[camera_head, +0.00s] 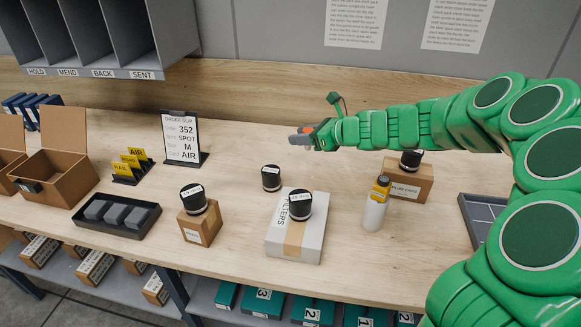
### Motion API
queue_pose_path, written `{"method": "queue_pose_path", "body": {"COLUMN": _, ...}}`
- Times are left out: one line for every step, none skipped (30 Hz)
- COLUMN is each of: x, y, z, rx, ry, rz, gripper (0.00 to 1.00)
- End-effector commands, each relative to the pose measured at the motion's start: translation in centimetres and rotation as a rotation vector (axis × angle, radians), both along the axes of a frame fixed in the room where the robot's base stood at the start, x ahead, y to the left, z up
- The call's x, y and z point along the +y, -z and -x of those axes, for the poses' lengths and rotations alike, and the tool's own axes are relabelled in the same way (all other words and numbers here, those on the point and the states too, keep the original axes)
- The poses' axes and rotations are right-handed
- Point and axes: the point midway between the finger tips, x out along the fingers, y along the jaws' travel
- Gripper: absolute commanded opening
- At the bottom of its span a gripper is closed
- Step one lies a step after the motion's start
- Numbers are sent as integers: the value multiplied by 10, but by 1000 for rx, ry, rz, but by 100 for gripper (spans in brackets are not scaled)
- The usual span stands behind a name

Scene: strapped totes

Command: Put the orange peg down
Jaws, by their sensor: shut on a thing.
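My green arm reaches in from the right, and my gripper (303,139) is above the back middle of the table, right of the order slip stand. It is shut on a small orange thing (306,130), which I take to be the orange peg; only a little of it shows between the grey fingers. The gripper's small size in the view hides the peg's shape and tilt. I cannot tell exactly how high it is above the wood.
The wooden table (245,135) is bare around the gripper. An order slip stand (182,138), black-lidded jars (271,178), a white filters box (296,238), a white bottle (376,208) and a plug cams box (408,183) stand nearby. A black tray (117,213) and open carton (58,175) are left.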

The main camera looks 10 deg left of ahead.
Motion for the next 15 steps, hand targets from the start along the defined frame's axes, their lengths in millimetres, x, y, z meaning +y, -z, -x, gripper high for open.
{"method": "queue_pose_path", "body": {"x": 6, "y": 0, "z": -4, "rx": 1, "ry": 7, "rz": 1, "gripper": 8}}
{"method": "queue_pose_path", "body": {"x": 10, "y": 1, "z": -6, "rx": 2, "ry": 12, "rz": 1, "gripper": 8}}
{"method": "queue_pose_path", "body": {"x": 13, "y": 1, "z": -9, "rx": 3, "ry": 20, "rz": 1, "gripper": 8}}
{"method": "queue_pose_path", "body": {"x": 15, "y": 1, "z": -11, "rx": 4, "ry": 26, "rz": 1, "gripper": 8}}
{"method": "queue_pose_path", "body": {"x": 18, "y": 1, "z": -12, "rx": 5, "ry": 30, "rz": 1, "gripper": 8}}
{"method": "queue_pose_path", "body": {"x": 21, "y": 1, "z": -14, "rx": 5, "ry": 34, "rz": 1, "gripper": 8}}
{"method": "queue_pose_path", "body": {"x": 24, "y": 1, "z": -15, "rx": 7, "ry": 38, "rz": 0, "gripper": 8}}
{"method": "queue_pose_path", "body": {"x": 26, "y": 2, "z": -17, "rx": 8, "ry": 42, "rz": 0, "gripper": 8}}
{"method": "queue_pose_path", "body": {"x": 24, "y": 10, "z": -16, "rx": 11, "ry": 42, "rz": -1, "gripper": 8}}
{"method": "queue_pose_path", "body": {"x": 24, "y": 15, "z": -16, "rx": 11, "ry": 41, "rz": -1, "gripper": 8}}
{"method": "queue_pose_path", "body": {"x": 24, "y": 20, "z": -16, "rx": 13, "ry": 41, "rz": -2, "gripper": 8}}
{"method": "queue_pose_path", "body": {"x": 24, "y": 25, "z": -16, "rx": 12, "ry": 40, "rz": -1, "gripper": 8}}
{"method": "queue_pose_path", "body": {"x": 24, "y": 28, "z": -15, "rx": 12, "ry": 40, "rz": -2, "gripper": 8}}
{"method": "queue_pose_path", "body": {"x": 25, "y": 32, "z": -15, "rx": 12, "ry": 40, "rz": -1, "gripper": 8}}
{"method": "queue_pose_path", "body": {"x": 25, "y": 38, "z": -15, "rx": 12, "ry": 39, "rz": 0, "gripper": 8}}
